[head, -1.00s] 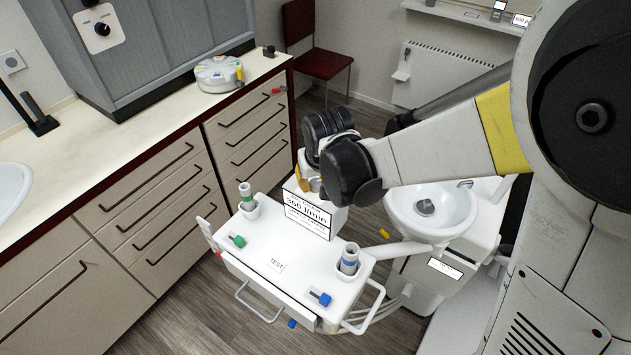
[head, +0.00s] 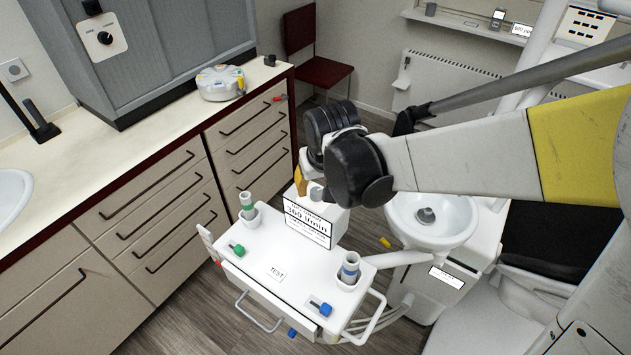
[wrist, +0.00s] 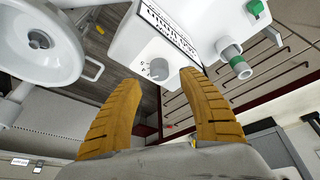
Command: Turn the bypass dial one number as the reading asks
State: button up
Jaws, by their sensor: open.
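A white box on the tray unit bears a display (head: 306,222) reading 360 l/min, with smaller lines too small to read. In the head view my gripper (head: 303,185) is beside the top of the box, mostly hidden behind my wrist, and the dial is hidden.
The tray (head: 262,290) carries a green valve (head: 238,250), a blue valve (head: 321,309) and two cup-held handpieces. A white basin (head: 450,212) stands to the right. Another black dial (head: 105,38) is on the cabinet panel at upper left. The counter lies left.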

jog(key=v, duration=0.8)
jog(key=s+d+f+m+t+b, duration=0.1)
jog(key=s+d+f+b, duration=0.3)
jog(key=s+d+b, duration=0.1)
jog(key=s+d+f+m+t+b, duration=0.1)
jog(key=s+d+f+b, duration=0.3)
jog(key=s+d, duration=0.4)
jog(key=shift+d+f+m+t+h+b, duration=0.3)
jog(key=shift+d+f+m+h+b, duration=0.15)
jog(key=shift+d, duration=0.45)
